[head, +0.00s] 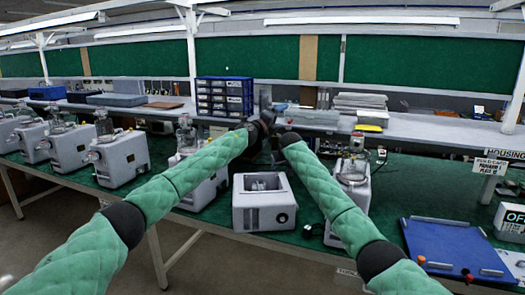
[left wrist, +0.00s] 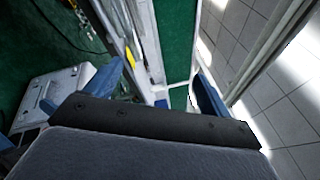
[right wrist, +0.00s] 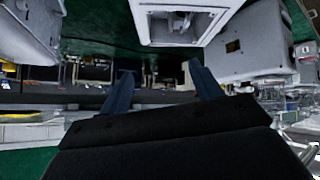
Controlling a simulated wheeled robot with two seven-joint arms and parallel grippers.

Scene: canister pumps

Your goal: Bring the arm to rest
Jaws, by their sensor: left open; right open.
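My left gripper (head: 266,118) is above the green bench, near the middle of the head view. In the left wrist view its two blue fingers (left wrist: 158,85) stand wide apart with nothing between them. My right gripper (head: 278,152) is just below it, mostly hidden behind the end of my right arm. In the right wrist view its fingers (right wrist: 162,86) are apart and empty. A white open-topped pump housing (head: 264,220) stands on the bench in front of the grippers. It also shows in the right wrist view (right wrist: 150,25).
Several pumps with glass jars (head: 122,160) stand at left; one (head: 207,190) is partly behind my left arm. Another pump (head: 352,190) stands right of the housing. A blue tray (head: 440,240) lies at right. A blue drawer cabinet (head: 224,96) stands on the rear shelf.

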